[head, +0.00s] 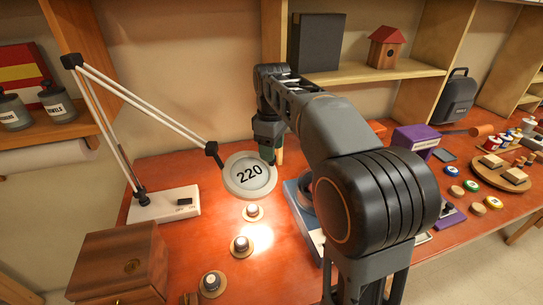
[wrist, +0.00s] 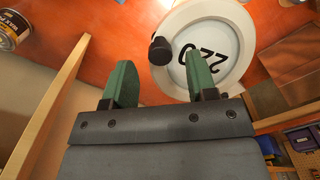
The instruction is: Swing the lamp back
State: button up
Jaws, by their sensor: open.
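The lamp has a round pale head marked 220 (head: 249,175), on a jointed white arm (head: 146,106) with black joints. Its white base (head: 164,204) stands at the left of the bench. The head hangs over the bench, and a bright spot lies below it. My gripper (head: 270,148) is just behind the head's upper right edge; its fingertips are partly hidden in the head view. In the wrist view my gripper (wrist: 160,78) is open with green fingers apart. The lamp's black knob (wrist: 160,50) shows between and just beyond the fingertips. I cannot tell whether they touch.
A wooden box (head: 120,262) stands front left. A purple box (head: 415,138) and a round wooden tray (head: 476,172) are right. My arm hides part of the bench's middle.

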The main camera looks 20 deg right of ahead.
jog(key=shift+f, duration=1.2)
jog(key=shift+c, duration=0.4)
grip_shut()
